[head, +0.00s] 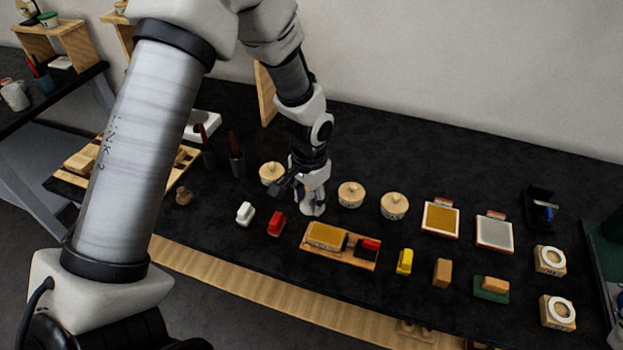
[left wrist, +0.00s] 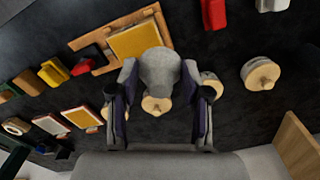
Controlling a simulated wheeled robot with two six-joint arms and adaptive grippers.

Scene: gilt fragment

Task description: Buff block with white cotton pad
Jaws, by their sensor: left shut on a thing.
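The block with a gold top face (head: 326,236) lies on a wooden tray (head: 343,259), beside a red and black piece (head: 370,245). It also shows in the left wrist view (left wrist: 135,41). My left gripper (head: 312,196) is just behind the tray in the head view. It is shut on a pale grey-white rounded pad (left wrist: 160,70), which looks like the cotton pad. The pad also shows under the fingers in the head view (head: 313,209). It appears apart from the block, though its height is hard to tell. My right gripper is not in view.
White (head: 245,213), red (head: 276,223) and yellow (head: 404,261) small pieces stand around the tray. Round wooden-lidded pots (head: 351,194) stand behind it. Framed gold (head: 440,218) and grey (head: 495,233) panels lie to the right. Dark cups with tools (head: 237,165) stand at the left.

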